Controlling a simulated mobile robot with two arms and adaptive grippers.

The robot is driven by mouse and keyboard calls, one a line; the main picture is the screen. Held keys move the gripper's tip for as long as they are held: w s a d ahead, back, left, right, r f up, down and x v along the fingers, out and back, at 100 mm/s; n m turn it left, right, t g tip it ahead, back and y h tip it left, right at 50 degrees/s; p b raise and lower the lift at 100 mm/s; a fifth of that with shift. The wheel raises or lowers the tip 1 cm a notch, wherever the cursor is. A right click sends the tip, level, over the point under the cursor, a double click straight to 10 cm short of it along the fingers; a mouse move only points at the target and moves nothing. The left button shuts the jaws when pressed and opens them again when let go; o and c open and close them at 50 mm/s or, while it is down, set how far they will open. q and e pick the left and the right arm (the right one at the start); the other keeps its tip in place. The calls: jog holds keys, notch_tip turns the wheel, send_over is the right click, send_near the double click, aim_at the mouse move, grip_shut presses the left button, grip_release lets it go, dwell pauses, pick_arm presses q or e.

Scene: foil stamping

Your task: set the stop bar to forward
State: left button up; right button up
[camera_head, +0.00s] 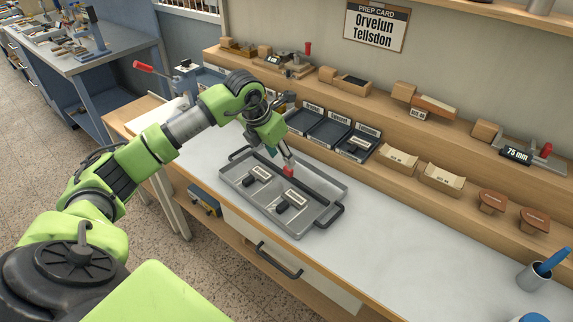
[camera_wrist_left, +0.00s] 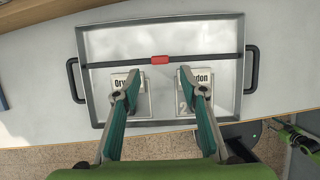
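The grey metal tray (camera_head: 298,234) lies on the bench below my left gripper (camera_head: 282,156). In the left wrist view, the dark stop bar (camera_wrist_left: 205,58) crosses the tray (camera_wrist_left: 160,35) between its two side handles, near mid-depth. Its red block (camera_wrist_left: 160,60) sits at its middle and also shows in the head view (camera_head: 289,171). My left gripper (camera_wrist_left: 159,74) is open, its fingertips on either side of the block's line and short of it. Two lettered plates (camera_wrist_left: 125,82) (camera_wrist_left: 200,82) sit on the near side of the bar, partly hidden by the fingers.
Dark trays (camera_head: 328,133) and cream card holders (camera_head: 398,159) line the bench's back. A stepped shelf above holds wooden blocks and a "75 mm" tool (camera_head: 516,153). A pen cup (camera_head: 533,277) stands at right. The bench between tray and cup is clear.

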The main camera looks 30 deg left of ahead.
aim_at(287, 169)
pick_arm(q)
jog(key=p+x, duration=0.1)
jog(key=x, duration=0.6)
grip_shut()
